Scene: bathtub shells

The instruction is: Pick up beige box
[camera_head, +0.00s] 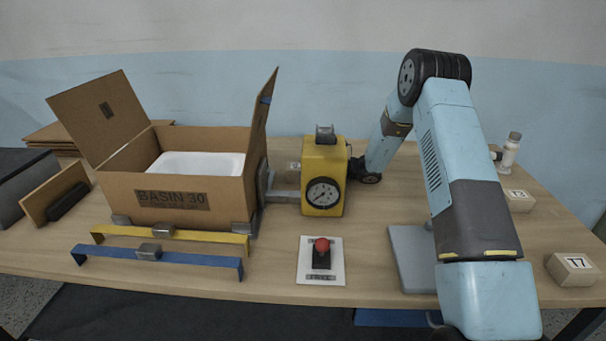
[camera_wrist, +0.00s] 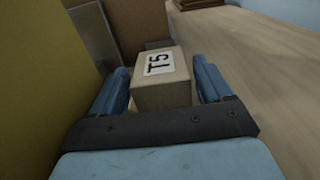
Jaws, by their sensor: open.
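A beige box with a white T5 label (camera_wrist: 162,88) sits between the two blue fingers of my gripper (camera_wrist: 163,76) in the wrist view. The fingers stand open on either side of it; the right one is very close, and I cannot tell if it touches. In the head view the fingers are hidden behind the yellow gauge unit; only my dark wrist shows at its right. A small part of a labelled beige box (camera_head: 294,167) shows left of the gauge unit. Two more beige boxes, one with an unclear label (camera_head: 519,203) and one marked T7 (camera_head: 573,270), lie at the right.
The yellow gauge unit (camera_head: 325,160) stands close beside my gripper. An open carton (camera_head: 220,195) with a white basin (camera_head: 195,163) is at the left.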

